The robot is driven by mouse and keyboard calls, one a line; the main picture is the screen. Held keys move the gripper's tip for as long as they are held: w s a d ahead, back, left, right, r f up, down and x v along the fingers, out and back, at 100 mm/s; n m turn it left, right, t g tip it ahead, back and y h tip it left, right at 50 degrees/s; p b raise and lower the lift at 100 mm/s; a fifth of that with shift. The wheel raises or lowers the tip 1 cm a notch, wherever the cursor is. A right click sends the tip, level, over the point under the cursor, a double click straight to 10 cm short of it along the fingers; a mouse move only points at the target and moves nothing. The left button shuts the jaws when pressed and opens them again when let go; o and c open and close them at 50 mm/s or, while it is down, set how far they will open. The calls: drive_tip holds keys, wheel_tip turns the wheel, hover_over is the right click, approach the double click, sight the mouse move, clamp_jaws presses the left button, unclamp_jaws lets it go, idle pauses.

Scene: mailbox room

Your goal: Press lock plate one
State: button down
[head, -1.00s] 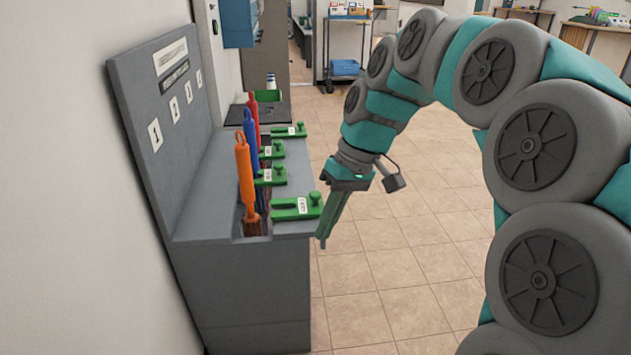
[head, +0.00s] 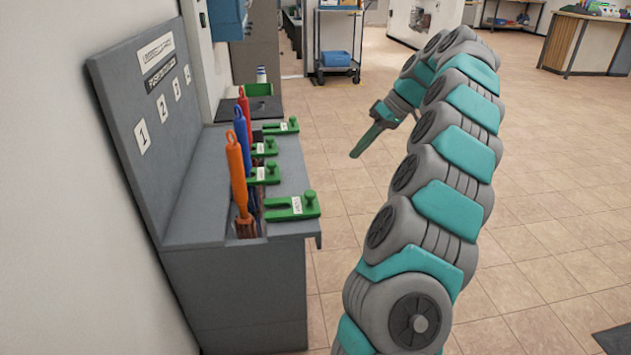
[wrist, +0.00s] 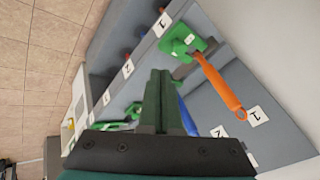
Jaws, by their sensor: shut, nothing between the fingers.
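The nearest green lock plate (head: 292,207), with a knob and a small white label, lies flat at the front end of the grey bench, in the row of the wall number 1 (head: 142,136). An orange-handled tool (head: 237,172) stands upright to its left. The wrist view also shows this green plate (wrist: 184,44) and the orange handle (wrist: 222,86). My gripper (head: 356,153) is shut and empty in the head view, in the air right of the bench and apart from the plates. Its shut fingers (wrist: 160,76) also fill the middle of the wrist view.
Further green plates (head: 262,176) follow along the bench, with blue (head: 247,140) and red (head: 244,102) handles beside them. The grey numbered back panel (head: 150,110) rises on the left. Tiled floor right of the bench is open. A cart (head: 337,45) stands far back.

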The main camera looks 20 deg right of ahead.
drive_tip(key=shift+w+d+f, duration=0.15)
drive_tip(key=shift+d, duration=0.35)
drive_tip(key=w+a+f, duration=0.2)
drive_tip(key=a+f, duration=0.6)
drive_tip(key=a, duration=0.1)
drive_tip(key=shift+f, duration=0.35)
idle(0.4)
drive_tip(key=b, duration=0.1)
hover_over(292, 202)
drive_tip(key=a, duration=0.1)
drive_tip(key=shift+a, duration=0.15)
